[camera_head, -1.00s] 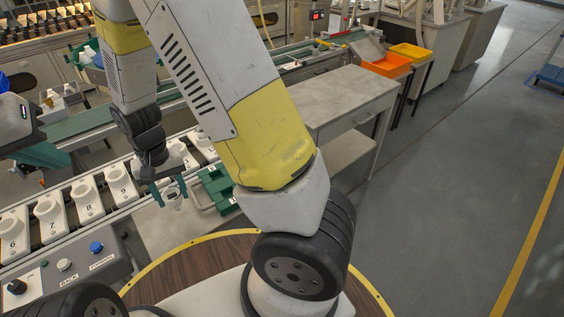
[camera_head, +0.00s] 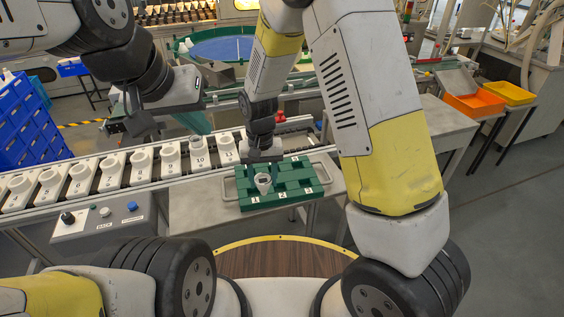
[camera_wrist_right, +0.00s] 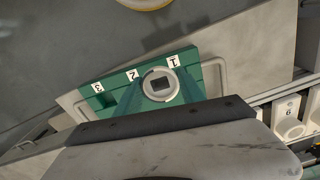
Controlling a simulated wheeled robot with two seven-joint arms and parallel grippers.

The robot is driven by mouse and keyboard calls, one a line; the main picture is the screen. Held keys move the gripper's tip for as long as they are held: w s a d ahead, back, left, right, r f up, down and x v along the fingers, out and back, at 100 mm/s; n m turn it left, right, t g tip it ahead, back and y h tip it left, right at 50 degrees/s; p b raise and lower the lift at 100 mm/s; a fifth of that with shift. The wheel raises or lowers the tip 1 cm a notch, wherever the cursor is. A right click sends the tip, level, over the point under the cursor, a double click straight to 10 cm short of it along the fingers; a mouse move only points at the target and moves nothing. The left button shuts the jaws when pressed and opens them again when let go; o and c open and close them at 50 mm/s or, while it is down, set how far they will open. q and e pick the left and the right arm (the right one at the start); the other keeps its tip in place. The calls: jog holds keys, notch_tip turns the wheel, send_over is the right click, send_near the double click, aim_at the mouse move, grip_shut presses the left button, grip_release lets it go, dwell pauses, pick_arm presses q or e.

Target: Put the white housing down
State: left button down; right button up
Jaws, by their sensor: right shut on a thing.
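My right gripper (camera_head: 262,180) is shut on a white housing (camera_head: 263,187), a round white piece with a dark square opening on top. In the right wrist view the housing (camera_wrist_right: 160,86) sits between the teal fingers (camera_wrist_right: 158,94). It is over the green tray (camera_head: 262,203), near labels 1 and 2. I cannot tell if it touches the tray. The tray also shows in the right wrist view (camera_wrist_right: 98,103). My left gripper (camera_head: 192,122) hangs empty above the row of white housings at the left; its finger gap is unclear.
White holders with housings (camera_head: 110,168) stand in a numbered row on the rail left of the tray. A control box (camera_head: 100,218) with knob and buttons is in front. A grey bench (camera_head: 440,122) and orange bin (camera_head: 474,105) are at right. Blue crates (camera_head: 28,125) stand left.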

jog(key=w+d+f, duration=0.1)
jog(key=w+d, duration=0.1)
jog(key=w+d+f, duration=0.2)
jog(key=shift+w+d+f, duration=0.2)
jog(key=shift+w+d, duration=0.05)
jog(key=shift+d, duration=0.15)
jog(key=shift+f, duration=0.35)
jog(key=shift+f, duration=0.15)
jog(key=o, duration=1.3)
